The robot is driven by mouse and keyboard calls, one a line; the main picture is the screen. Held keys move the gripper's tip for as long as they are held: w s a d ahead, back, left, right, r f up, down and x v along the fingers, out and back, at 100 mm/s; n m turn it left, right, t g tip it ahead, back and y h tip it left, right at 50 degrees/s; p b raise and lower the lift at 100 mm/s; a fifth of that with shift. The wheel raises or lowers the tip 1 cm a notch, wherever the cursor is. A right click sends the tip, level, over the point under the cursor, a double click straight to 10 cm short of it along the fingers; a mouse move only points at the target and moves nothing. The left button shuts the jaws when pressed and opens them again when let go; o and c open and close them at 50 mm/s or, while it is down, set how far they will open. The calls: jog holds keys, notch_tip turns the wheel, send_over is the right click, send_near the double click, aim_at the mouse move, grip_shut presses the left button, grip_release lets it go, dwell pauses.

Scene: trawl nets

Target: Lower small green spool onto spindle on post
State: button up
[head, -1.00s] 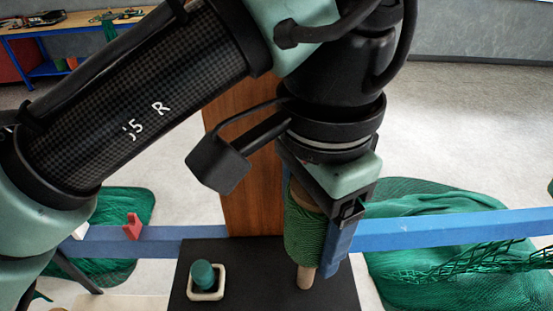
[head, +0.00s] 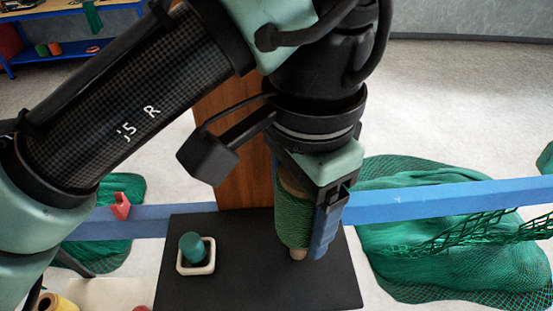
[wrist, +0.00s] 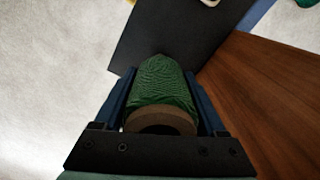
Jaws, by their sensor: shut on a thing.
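The green spool (head: 292,215), wound with green twine on a brown core, is upright in my gripper (head: 303,232). The blue fingers are shut on its sides. In the wrist view the spool (wrist: 160,85) lies between both fingers, its brown core end towards the camera. A short length of pale wooden spindle (head: 297,254) shows directly below the spool, above the black plate (head: 250,292). The spool seems to be around the spindle, but its upper part is hidden. The brown wooden post (head: 232,150) rises behind the plate.
A dark green knob-like piece (head: 191,246) sits in a cream square dish (head: 196,268) on the plate's left. A blue rail (head: 440,200) runs behind, with a red hook (head: 120,206) on it. Green netting (head: 455,255) lies at right.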

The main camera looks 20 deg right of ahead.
jog(key=shift+f+b, duration=1.45)
jog(key=shift+f, duration=1.25)
jog(key=o, duration=1.4)
notch_tip(320, 180, up, 13)
